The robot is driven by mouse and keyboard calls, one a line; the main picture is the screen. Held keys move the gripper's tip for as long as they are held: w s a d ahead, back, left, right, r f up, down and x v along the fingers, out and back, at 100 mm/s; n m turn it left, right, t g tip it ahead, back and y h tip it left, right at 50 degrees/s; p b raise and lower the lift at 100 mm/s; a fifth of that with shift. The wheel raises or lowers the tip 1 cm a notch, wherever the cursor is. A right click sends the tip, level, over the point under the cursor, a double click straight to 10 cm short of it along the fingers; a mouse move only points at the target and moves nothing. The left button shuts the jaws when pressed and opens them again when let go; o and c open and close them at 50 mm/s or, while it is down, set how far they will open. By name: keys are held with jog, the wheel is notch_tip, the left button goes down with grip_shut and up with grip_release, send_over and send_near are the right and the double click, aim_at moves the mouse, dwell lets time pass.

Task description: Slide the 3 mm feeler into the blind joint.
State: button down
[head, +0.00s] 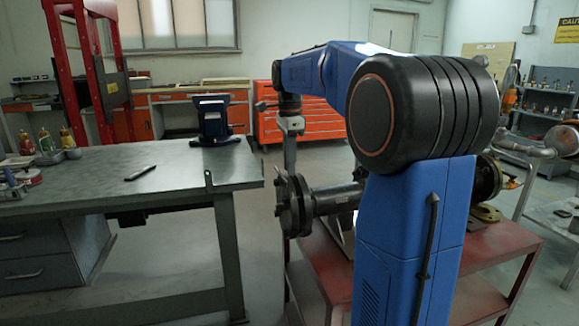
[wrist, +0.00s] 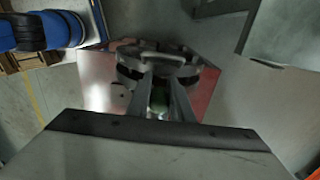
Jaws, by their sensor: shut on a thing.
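The blind joint (head: 293,205) is a dark bolted flange pair at the left end of a horizontal pipe. In the wrist view its round bolted rim (wrist: 158,60) lies just beyond the fingertips. My gripper (head: 289,160) points down above the joint in the head view. In the wrist view my gripper (wrist: 162,85) has its two grey fingers close together, shut on a thin piece taken as the 3 mm feeler. A small greenish patch shows between the fingers. The feeler is mostly hidden, and I cannot tell whether its tip touches the joint or enters the gap.
The pipe assembly rests on a red stand (head: 480,245). A grey workbench (head: 100,185) stands at left, with a dark pen-like object (head: 140,172), a blue vise (head: 213,122) and small bottles. Clear floor lies between bench and stand. An orange drawer cabinet (head: 320,120) stands behind.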

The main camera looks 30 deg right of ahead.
jog(key=shift+r, duration=0.85)
jog(key=shift+f, duration=1.6)
dwell(1.0)
jog(key=c, duration=1.5)
grip_release()
notch_tip(320, 180, up, 17)
jog(key=shift+r, duration=0.2)
